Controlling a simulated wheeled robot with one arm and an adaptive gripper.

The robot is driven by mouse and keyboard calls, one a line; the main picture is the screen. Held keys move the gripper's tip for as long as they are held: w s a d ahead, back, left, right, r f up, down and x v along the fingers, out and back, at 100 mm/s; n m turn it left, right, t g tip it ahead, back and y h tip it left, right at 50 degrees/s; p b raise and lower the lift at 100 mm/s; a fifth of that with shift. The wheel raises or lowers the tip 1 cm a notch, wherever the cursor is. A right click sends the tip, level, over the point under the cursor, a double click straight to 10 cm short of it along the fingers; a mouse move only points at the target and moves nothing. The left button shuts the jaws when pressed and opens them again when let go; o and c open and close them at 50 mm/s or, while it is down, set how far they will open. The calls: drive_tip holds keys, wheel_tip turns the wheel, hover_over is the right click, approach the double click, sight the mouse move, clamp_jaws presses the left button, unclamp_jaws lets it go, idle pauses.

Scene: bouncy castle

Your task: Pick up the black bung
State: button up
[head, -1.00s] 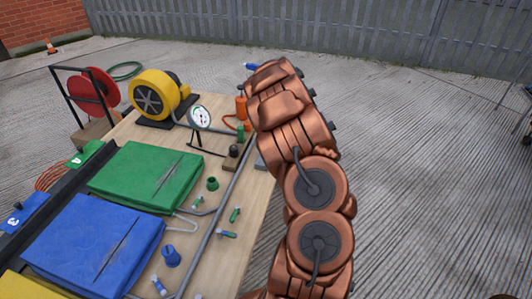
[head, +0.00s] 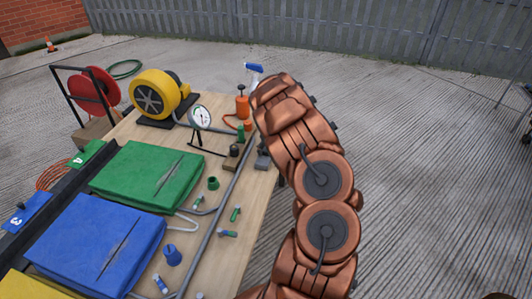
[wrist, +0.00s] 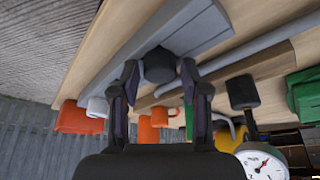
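A dark, rounded piece (wrist: 160,66), which looks like the black bung, sits against a light grey block (wrist: 185,30) in the wrist view. My gripper (wrist: 159,74) is open, with one finger on each side of this piece. Small gaps seem to show between it and the fingertips; I cannot tell whether either touches. Another dark knob-like piece (wrist: 243,92) lies to the right in the wrist view. In the head view a dark piece (head: 234,150) stands on a brown block. The grey block (head: 262,161) shows beside my arm there, and my gripper is hidden behind the arm.
A pressure gauge (head: 201,118), an orange bottle (head: 242,107), a blue-topped spray bottle (head: 253,67) and a yellow blower (head: 155,95) stand towards the back. A grey pipe (head: 222,200) runs along the wooden table (head: 240,235). Green (head: 150,176) and blue (head: 95,245) pads lie left.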

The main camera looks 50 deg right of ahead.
drive_tip(key=c, duration=0.6)
drive_tip(key=shift+o, duration=0.2)
